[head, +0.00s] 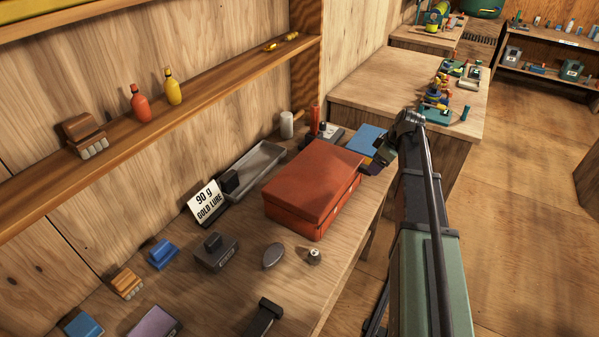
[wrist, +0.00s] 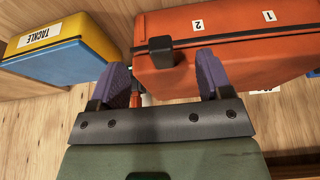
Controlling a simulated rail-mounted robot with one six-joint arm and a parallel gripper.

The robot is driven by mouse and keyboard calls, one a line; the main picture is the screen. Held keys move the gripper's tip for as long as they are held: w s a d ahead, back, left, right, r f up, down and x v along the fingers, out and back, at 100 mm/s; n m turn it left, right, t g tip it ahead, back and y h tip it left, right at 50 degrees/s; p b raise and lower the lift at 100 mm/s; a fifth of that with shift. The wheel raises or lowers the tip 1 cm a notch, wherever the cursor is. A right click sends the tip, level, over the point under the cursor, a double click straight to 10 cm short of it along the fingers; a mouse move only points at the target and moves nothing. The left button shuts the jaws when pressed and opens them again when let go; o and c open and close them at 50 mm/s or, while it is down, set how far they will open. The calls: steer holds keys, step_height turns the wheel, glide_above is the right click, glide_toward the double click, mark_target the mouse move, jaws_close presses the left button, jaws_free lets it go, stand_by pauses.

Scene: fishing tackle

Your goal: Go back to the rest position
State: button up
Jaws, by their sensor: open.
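My gripper (wrist: 162,66) shows in the wrist view with its two purple fingers spread apart and nothing between them. In the head view my arm reaches in from the lower right, and the gripper end (head: 384,156) is just right of the closed red case (head: 313,187), above the bench edge. Its fingers are hard to make out there. In the wrist view a red case (wrist: 230,72) with a black handle and labels 1 and 2 lies beyond the fingers. I cannot tell whether the fingers touch it.
The bench holds a grey metal tray (head: 252,170), a "90 g gold lure" sign (head: 207,203), a dark scale-like block (head: 215,252) and small blocks. A shelf (head: 200,107) above carries bottles and gold lures. Another bench (head: 385,85) stands behind. Open floor (head: 520,190) lies right.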

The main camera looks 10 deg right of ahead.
steer(key=p+v, duration=0.1)
steer(key=v, duration=0.1)
steer(key=shift+s+d+r+p, duration=0.1)
steer(key=shift+r+p, duration=0.2)
steer(key=shift+r, duration=0.05)
steer(key=s+a+f+m+g+h, duration=0.1)
steer(key=s+a+m, duration=0.8)
steer(key=s+a, duration=1.1)
steer(key=s+g+h, duration=0.1)
steer(key=s+h, duration=0.1)
steer(key=shift+s+a+m+g, duration=0.3)
steer(key=shift+a, duration=0.1)
